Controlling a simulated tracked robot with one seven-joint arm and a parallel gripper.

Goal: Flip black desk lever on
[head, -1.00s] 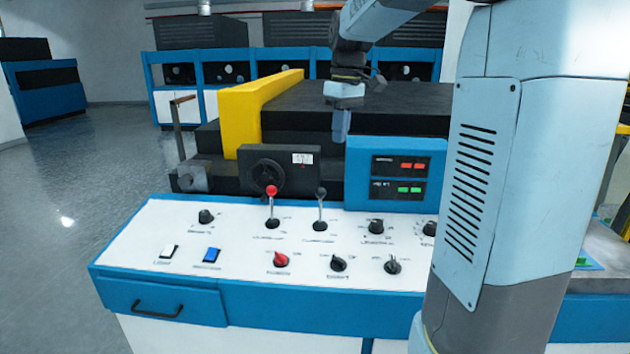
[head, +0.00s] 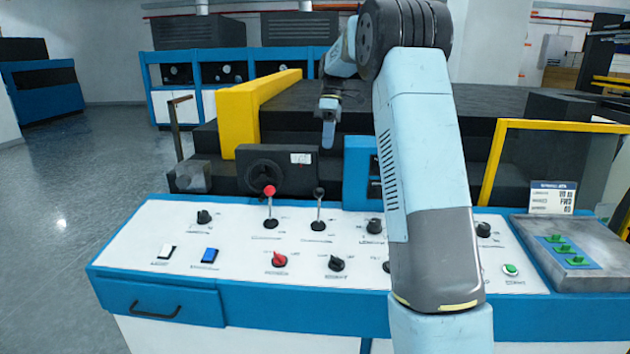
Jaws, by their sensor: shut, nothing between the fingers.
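The black desk lever (head: 318,208) stands on the white sloped panel, with a thin metal stem and a dark knob at its top. It looks roughly upright. A similar lever with a red knob (head: 269,205) stands just left of it. My gripper (head: 328,144) hangs above and slightly right of the black lever's knob, fingers pointing down, shut and empty. A gap shows in the picture between the fingertips and the knob. How far apart they are in depth I cannot tell.
A black box with a dial (head: 262,172) and a blue display housing (head: 357,172) rise behind the levers. My arm hides part of the panel's right side.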

